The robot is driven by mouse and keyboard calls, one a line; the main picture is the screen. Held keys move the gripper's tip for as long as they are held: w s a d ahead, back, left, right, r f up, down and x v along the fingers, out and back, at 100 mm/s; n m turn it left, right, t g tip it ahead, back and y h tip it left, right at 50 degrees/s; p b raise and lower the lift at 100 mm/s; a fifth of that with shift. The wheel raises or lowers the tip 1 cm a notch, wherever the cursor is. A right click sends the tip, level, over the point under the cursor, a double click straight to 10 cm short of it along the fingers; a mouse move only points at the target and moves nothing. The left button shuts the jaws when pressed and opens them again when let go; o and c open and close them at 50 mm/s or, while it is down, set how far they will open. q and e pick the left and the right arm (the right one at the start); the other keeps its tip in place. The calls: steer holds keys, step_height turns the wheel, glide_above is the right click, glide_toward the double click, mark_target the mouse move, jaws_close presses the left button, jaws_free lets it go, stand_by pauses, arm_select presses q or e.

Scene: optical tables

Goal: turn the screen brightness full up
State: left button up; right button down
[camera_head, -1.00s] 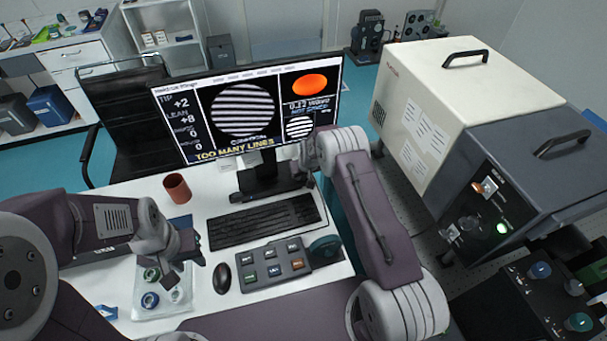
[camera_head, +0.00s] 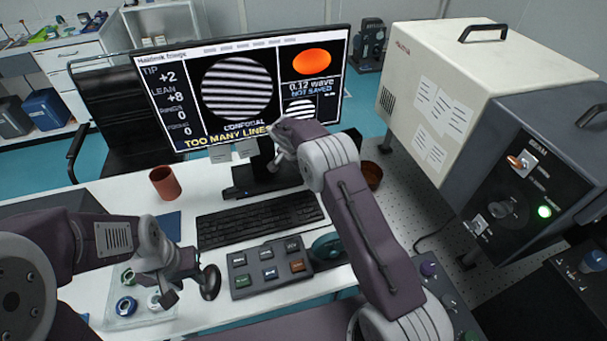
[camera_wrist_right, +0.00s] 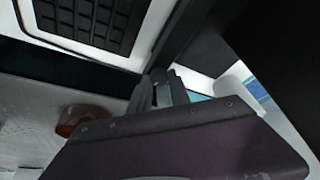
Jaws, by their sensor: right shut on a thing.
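The screen (camera_head: 242,88) stands on the white desk, lit, showing stripes and "TOO MANY LINES". My right arm crosses in front of its lower right part. In the right wrist view the right gripper (camera_wrist_right: 160,90) is closed up against a dark edge. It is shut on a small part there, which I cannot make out. My left gripper (camera_head: 182,286) looks open and empty, above the desk beside the mouse (camera_head: 210,283).
A keyboard (camera_head: 258,217), a button pad (camera_head: 268,268) and a teal knob (camera_head: 327,246) lie in front of the screen. A brown cup (camera_head: 165,183) stands left. A clear tray (camera_head: 115,318) is under the left gripper. A large instrument box (camera_head: 440,90) stands right.

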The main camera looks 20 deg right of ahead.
steer(key=shift+m, duration=0.6)
steer(key=shift+m+g+b, duration=0.3)
steer(key=c, duration=1.2)
jaws_free()
steer(key=v, duration=0.9)
steer(key=shift+a, duration=0.2)
